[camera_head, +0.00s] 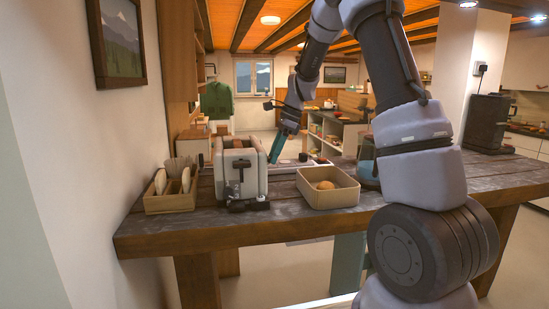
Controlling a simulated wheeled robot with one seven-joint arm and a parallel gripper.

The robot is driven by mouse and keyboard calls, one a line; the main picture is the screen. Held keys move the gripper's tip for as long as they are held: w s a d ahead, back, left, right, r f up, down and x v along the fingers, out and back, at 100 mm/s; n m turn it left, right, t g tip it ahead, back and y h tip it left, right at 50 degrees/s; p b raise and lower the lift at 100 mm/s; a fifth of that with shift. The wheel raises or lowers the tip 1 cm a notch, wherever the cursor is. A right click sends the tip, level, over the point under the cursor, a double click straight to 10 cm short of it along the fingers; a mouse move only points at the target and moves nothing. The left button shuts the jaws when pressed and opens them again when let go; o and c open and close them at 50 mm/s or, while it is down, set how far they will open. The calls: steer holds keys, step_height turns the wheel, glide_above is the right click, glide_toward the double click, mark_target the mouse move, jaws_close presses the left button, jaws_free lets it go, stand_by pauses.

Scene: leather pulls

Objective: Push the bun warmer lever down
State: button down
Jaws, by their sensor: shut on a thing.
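The bun warmer (246,163) is a cream, toaster-like unit with dark trim, standing upright near the front edge of the wooden table. Its black lever (237,177) sits on the face turned to me, above a dark part at the base; its exact height on its track is hard to tell. My arm reaches over from the right and comes down behind and to the right of the bun warmer. My gripper (287,128) is small here, and its fingers do not show clearly. It seems shut on a narrow teal thing (278,147) that slants down toward the table, apart from the lever.
A wooden rack (169,202) with upright slices stands left of the bun warmer. A shallow box (333,198) with a bun (325,185) stands to the right. The wooden table (290,220) has a bare strip along its front. A coffee machine (487,122) is at far right.

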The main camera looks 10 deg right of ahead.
steer(key=shift+w+r+g, duration=0.1)
steer(key=shift+r+g, duration=0.1)
steer(key=shift+g, duration=0.1)
steer(key=shift+c, duration=2.4)
jaws_free()
steer(key=v, duration=1)
steer(key=shift+d+r, duration=0.2)
steer(key=shift+r, duration=0.1)
steer(key=s+d+r+n+t, duration=0.15)
steer(key=s+r+n, duration=0.25)
steer(key=s, duration=0.4)
steer(key=s+r+n+t, duration=0.2)
steer(key=s+r+n, duration=0.15)
steer(key=s, duration=0.45)
steer(key=s+f+n+t+h, duration=0.2)
steer(key=s+n+t, duration=0.2)
steer(key=s, duration=0.9)
steer(key=shift+d+n, duration=0.5)
steer(key=shift+n, duration=0.75)
